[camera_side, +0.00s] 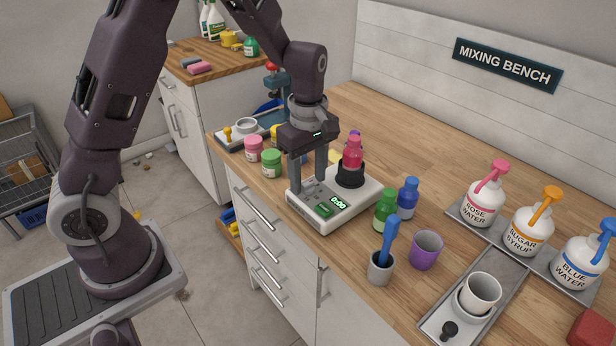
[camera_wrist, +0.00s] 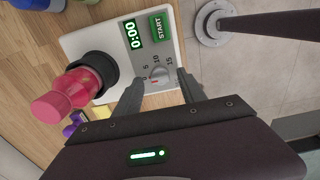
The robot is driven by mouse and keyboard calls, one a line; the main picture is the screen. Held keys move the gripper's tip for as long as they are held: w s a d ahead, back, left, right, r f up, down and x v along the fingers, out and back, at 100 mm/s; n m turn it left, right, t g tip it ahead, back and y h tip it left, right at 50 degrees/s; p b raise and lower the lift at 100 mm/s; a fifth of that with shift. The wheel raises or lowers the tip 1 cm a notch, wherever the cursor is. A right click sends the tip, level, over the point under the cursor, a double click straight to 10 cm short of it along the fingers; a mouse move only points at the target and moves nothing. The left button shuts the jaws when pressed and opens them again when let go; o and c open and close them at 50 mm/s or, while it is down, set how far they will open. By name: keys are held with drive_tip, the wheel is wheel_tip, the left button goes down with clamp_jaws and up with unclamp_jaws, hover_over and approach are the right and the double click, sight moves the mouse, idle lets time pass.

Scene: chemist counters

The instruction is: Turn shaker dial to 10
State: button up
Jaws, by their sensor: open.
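The shaker (camera_side: 362,197) is a white box on the wooden counter, with a pink-red bottle (camera_side: 352,155) in its black holder. The bottle also shows in the wrist view (camera_wrist: 62,98). The shaker's display (camera_wrist: 133,35) reads 0:00, beside a green START button (camera_wrist: 162,26). The small grey dial (camera_wrist: 160,73) has marks 0, 5, 10 and 15 around it; its setting is too small to read surely. My gripper (camera_side: 309,184) points down over the shaker, open and empty. In the wrist view its fingertips (camera_wrist: 160,80) stand either side of the dial, apart from it.
Green (camera_side: 386,208) and blue (camera_side: 408,197) bottles stand right of the shaker. A purple cup (camera_side: 426,250) and a grey cup (camera_side: 380,270) with a blue tool stand in front. Pink (camera_side: 253,149) and green (camera_side: 272,164) jars are left. Labelled pump bottles (camera_side: 529,230) line the right.

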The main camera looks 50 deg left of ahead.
drive_tip(key=shift+f, duration=0.3)
clamp_jaws()
drive_tip(key=shift+m, duration=0.3)
drive_tip(key=m, duration=0.3)
drive_tip(key=shift+m, duration=0.3)
drive_tip(key=m, duration=0.4)
drive_tip(key=shift+m, duration=0.3)
drive_tip(key=m, duration=0.4)
drive_tip(key=shift+m, duration=2.4)
drive_tip(key=shift+r, duration=0.1)
